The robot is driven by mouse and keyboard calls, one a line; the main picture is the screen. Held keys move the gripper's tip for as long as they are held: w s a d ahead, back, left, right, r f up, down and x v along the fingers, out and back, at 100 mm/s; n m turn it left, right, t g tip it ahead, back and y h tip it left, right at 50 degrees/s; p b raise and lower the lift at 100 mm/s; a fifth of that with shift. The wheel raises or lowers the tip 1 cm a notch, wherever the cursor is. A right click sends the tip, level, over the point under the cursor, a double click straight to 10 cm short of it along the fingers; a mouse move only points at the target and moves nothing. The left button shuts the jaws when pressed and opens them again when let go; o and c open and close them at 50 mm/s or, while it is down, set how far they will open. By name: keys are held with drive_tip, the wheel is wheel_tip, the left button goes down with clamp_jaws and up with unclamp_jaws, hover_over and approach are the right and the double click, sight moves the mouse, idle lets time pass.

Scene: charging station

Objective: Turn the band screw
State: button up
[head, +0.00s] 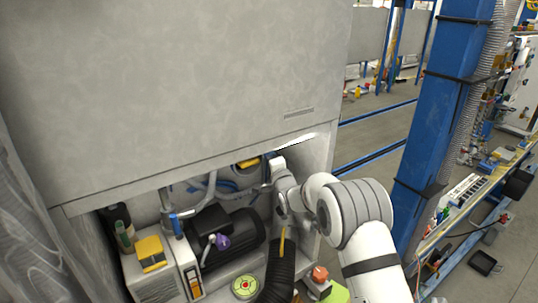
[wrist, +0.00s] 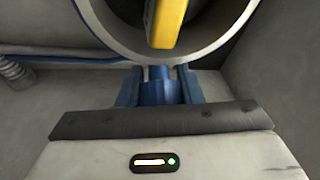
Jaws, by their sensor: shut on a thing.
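In the wrist view, the two blue fingers of my gripper (wrist: 158,80) stand on either side of a short blue cylindrical piece (wrist: 157,92), apparently the band screw, and are shut on it. This piece sits just below a large grey ring or pipe end (wrist: 103,35). A yellow block-like part (wrist: 167,22) shows inside the ring. In the head view, my gripper (head: 267,172) reaches into the right end of the open compartment under the grey cabinet (head: 180,80). The band screw cannot be made out there.
A black motor (head: 235,240), a grey box with a yellow top (head: 150,255) and a black ribbed hose (head: 277,270) fill the compartment. The cabinet's lower edge is close above my wrist. A blue post (head: 440,110) and a shelf of parts stand at the right.

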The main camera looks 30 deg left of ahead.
drive_tip(key=shift+f+m+h+b, duration=0.1)
drive_tip(key=shift+m+h+b, duration=0.35)
drive_tip(key=shift+b, duration=0.35)
drive_tip(key=o, duration=1)
drive_tip(key=shift+c, duration=0.2)
drive_tip(key=b+v, duration=0.2)
drive_tip(key=v, duration=0.5)
drive_tip(key=shift+s+d, duration=0.2)
drive_tip(key=shift+d, duration=0.15)
